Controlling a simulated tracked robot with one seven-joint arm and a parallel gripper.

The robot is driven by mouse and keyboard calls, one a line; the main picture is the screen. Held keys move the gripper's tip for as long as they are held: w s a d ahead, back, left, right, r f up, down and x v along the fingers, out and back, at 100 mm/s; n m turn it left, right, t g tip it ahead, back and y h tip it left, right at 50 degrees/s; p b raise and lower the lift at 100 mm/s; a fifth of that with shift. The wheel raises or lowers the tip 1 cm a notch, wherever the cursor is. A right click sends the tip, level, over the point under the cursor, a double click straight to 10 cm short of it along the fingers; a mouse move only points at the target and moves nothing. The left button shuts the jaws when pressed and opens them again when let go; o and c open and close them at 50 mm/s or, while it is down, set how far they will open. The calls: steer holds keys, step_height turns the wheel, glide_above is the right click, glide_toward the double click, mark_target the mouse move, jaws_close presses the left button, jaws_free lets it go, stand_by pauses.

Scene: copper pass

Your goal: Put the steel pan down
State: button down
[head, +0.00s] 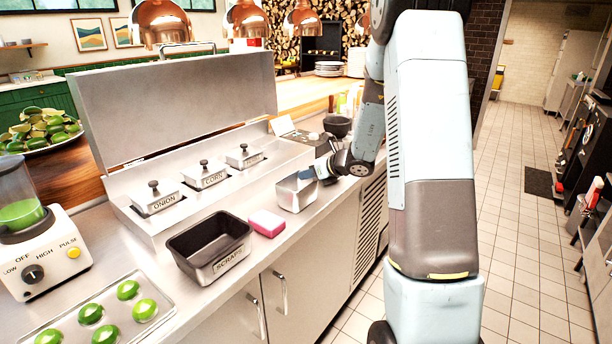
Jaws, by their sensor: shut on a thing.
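The steel pan (293,197) is a small open metal pan near the front edge of the steel counter, right of the pink sponge. My gripper (308,174) is shut on the pan at its upper right side. The fingertips are small in view and partly hidden by the pan's rim. The pan looks about upright and is at or just above the counter top; I cannot tell whether it touches.
A pink sponge (266,223) and a black scraps bin (208,248) stand to the left. Behind is a topping rail with lidded onion (155,203) and corn (204,180) pans. A blender (40,240) and a tray of limes (75,325) are at lower left.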

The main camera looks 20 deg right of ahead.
steer(key=shift+f, duration=0.1)
steer(key=c, duration=1.3)
jaws_free()
steer(key=shift+o, duration=0.2)
